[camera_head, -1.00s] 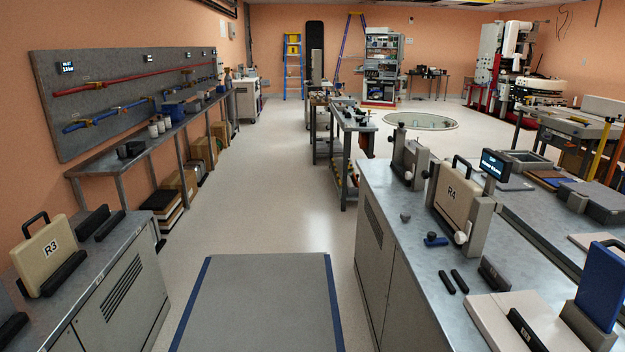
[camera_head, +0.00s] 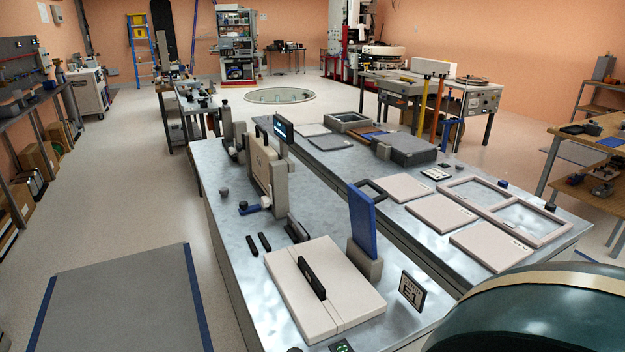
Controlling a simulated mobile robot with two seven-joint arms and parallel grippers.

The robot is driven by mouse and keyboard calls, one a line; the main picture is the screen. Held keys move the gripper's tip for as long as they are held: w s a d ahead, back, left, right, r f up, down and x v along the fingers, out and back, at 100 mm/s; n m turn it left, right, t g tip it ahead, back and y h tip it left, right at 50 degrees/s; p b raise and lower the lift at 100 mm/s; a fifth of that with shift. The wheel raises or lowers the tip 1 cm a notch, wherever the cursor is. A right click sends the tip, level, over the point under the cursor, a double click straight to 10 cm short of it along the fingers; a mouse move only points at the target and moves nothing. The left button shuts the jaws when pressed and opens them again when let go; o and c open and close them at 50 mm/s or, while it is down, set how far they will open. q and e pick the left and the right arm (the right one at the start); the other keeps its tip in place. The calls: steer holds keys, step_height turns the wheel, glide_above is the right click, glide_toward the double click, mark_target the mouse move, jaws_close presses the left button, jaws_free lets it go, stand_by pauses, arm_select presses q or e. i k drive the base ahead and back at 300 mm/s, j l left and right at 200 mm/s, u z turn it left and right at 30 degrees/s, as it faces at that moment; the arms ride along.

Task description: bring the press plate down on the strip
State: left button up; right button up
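No part is plainly marked as the press plate. A blue plate (camera_head: 362,222) stands upright in a grey block (camera_head: 364,262) on the near bench. Beside it on the left lies a pale flat slab (camera_head: 345,283), with a black bar (camera_head: 312,277) standing along its middle and a thin seam across it. I cannot tell which of these is the press plate, and I cannot make out a strip. A small dark sign ending in E1 (camera_head: 413,291) stands right of the slab. Neither of my grippers is in view.
A beige case (camera_head: 262,168) and two short black bars (camera_head: 258,244) are on the near bench (camera_head: 225,240). Pale panels (camera_head: 440,213) and frames lie on the farther bench. A large dark green rounded form fills the lower right corner. Left of the bench, the floor is open.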

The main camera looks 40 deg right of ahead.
mark_target(361, 206)
steer(key=k+l, duration=0.2)
steer(key=l, duration=0.2)
steer(key=k+l, duration=0.2)
steer(key=l, duration=0.2)
steer(key=k+l, duration=0.15)
steer(key=l, duration=0.25)
steer(key=k+l, duration=0.2)
steer(key=l, duration=0.15)
steer(key=k+l, duration=0.2)
steer(key=l, duration=0.2)
